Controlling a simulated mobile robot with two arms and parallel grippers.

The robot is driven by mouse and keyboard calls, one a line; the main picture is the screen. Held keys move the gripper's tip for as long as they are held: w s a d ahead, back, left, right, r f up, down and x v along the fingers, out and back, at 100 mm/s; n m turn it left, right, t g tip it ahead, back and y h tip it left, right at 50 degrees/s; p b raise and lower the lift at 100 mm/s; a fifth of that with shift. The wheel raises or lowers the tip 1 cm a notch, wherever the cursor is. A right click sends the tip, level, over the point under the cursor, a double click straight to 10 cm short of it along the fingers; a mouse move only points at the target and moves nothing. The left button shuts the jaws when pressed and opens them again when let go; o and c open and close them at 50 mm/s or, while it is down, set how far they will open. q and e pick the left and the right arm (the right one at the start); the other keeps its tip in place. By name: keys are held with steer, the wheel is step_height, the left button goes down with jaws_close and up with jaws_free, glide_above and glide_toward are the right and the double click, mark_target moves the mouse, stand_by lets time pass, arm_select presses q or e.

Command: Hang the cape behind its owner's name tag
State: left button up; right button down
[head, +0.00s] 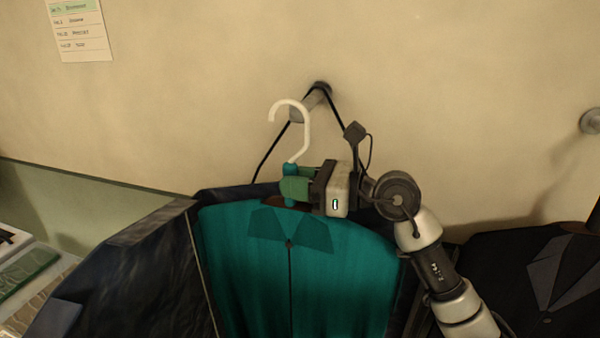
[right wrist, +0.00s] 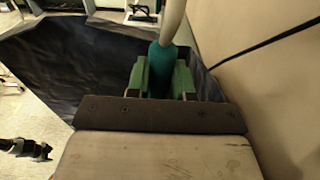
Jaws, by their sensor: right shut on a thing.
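A teal cape (head: 340,268) with a pointed collar hangs on a white hanger (head: 304,142) with a teal neck. My right gripper (head: 292,184) has green fingers shut on the hanger's neck, just under the hook; the right wrist view shows the fingers (right wrist: 160,78) on both sides of it. The hook overlaps the tip of a wall peg (head: 316,95); I cannot tell whether it rests on it. A dark garment bag (head: 130,270) hangs open around the cape, from a black cord over that peg.
A paper list (head: 82,30) with a green top line is on the wall at upper left, its text blurred. Another peg (head: 592,121) is at right, with a dark jacket (head: 520,280) below it. A glass-like panel (head: 90,195) stands at left.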

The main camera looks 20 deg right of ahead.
steer(key=s+a+p, duration=0.3)
steer(key=s+a, duration=0.3)
steer(key=s, duration=0.3)
steer(key=shift+s+a+r, duration=0.15)
steer(key=shift+s, duration=0.1)
stand_by(0.5)
stand_by(1.4)
